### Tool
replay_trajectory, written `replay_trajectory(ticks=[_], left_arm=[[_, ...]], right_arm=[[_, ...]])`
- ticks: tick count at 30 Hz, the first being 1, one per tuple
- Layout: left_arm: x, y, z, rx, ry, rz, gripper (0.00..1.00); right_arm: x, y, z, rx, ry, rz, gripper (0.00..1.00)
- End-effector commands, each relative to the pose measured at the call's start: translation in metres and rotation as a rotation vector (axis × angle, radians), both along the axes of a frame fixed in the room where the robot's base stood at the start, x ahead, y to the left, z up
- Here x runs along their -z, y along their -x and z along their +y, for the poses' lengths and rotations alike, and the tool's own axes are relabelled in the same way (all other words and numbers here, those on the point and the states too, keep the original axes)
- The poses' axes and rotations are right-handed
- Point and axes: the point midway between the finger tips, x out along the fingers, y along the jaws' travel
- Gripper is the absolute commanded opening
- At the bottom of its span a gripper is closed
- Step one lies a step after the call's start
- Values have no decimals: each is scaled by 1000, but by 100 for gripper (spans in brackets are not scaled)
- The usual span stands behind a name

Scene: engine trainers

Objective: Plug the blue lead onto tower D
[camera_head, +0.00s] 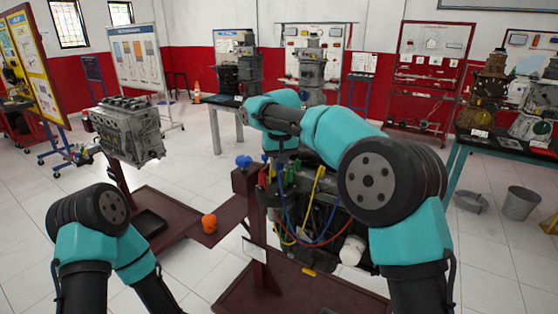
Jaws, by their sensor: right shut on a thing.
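My right gripper (279,172) is small and dark in this view, at the end of the teal arm over the top of the near engine (322,215). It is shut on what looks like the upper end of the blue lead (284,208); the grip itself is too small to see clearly. The blue lead hangs in a loop down the engine's front. A yellow lead (318,184) and a red lead (328,238) are beside it. I cannot tell which tower is D; my right arm hides part of the engine top. My left arm shows at lower left, its gripper out of view.
The near engine is on a dark red stand (256,215) with a blue knob (243,161) on its post. An orange object (209,222) lies left of it. Another engine (128,131) stands at left.

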Motion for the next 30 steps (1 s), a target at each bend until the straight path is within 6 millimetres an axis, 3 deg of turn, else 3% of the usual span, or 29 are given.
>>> replay_trajectory(ticks=[17, 30], left_arm=[[0, 0, 0, 0, 0, 0, 43], [0, 0, 0, 0, 0, 0, 43]], right_arm=[[1, 0, 0, 0, 0, 1, 0], [19, 0, 0, 1, 0, 1, 0]])
